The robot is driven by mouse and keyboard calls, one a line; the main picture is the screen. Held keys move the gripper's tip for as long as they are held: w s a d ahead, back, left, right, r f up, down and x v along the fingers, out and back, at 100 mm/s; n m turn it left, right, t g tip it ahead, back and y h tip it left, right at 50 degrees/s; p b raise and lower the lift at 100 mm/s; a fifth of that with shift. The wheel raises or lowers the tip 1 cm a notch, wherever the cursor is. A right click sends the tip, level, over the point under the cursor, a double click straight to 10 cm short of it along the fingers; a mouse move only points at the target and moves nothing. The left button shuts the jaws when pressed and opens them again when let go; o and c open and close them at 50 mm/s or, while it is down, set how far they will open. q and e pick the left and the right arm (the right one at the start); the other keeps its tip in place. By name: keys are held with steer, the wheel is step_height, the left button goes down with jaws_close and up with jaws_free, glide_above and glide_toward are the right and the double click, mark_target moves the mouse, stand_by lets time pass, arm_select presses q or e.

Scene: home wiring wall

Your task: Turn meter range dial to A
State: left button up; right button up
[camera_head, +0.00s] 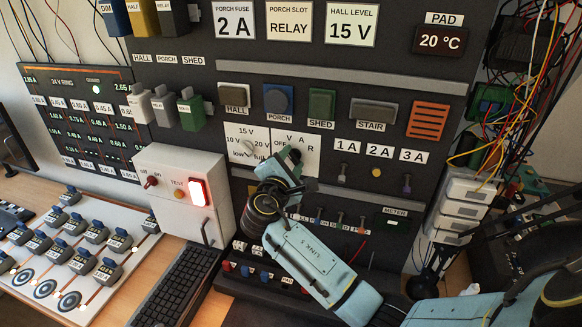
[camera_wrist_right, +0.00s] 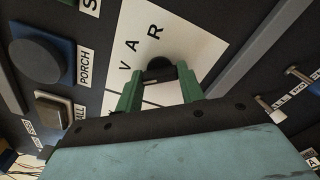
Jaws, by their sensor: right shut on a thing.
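The meter range dial is a dark round knob (camera_wrist_right: 158,66) on a white plate (camera_head: 309,150) lettered OFF, V, A and R. The plate (camera_wrist_right: 187,35) also shows in the right wrist view, with V, A and R readable. My right gripper (camera_wrist_right: 160,84) has its green fingers on both sides of the knob and is shut on it. In the head view my right gripper (camera_head: 292,164) covers most of the dial. The dial's pointer is hidden, so I cannot tell which letter it is at. My left gripper is not in view.
A voltage dial plate (camera_head: 245,140) adjoins on the left. Push-buttons (camera_head: 279,100) sit above, and small toggles (camera_head: 376,171) sit to the right. A METER module (camera_head: 395,220) is lower right. A white box (camera_head: 180,185) with a lit red switch juts out left. Loose wires hang far right.

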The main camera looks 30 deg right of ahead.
steer(key=m+b, duration=0.1)
steer(key=m, duration=0.1)
steer(key=m+b, duration=0.1)
steer(key=b, duration=0.1)
steer(key=m+b, duration=0.1)
steer(key=m, duration=0.1)
steer(key=shift+f+m, duration=0.25)
steer(key=shift+m, duration=0.05)
steer(key=m+b, duration=0.3)
steer(key=shift+r+m+b, duration=0.15)
steer(key=shift+m+b, duration=0.8)
steer(key=shift+m, duration=0.35)
steer(key=o, duration=1)
steer(key=shift+r, duration=0.1)
steer(key=b+v, duration=0.1)
steer(key=v, duration=1.2)
steer(key=shift+s, duration=0.15)
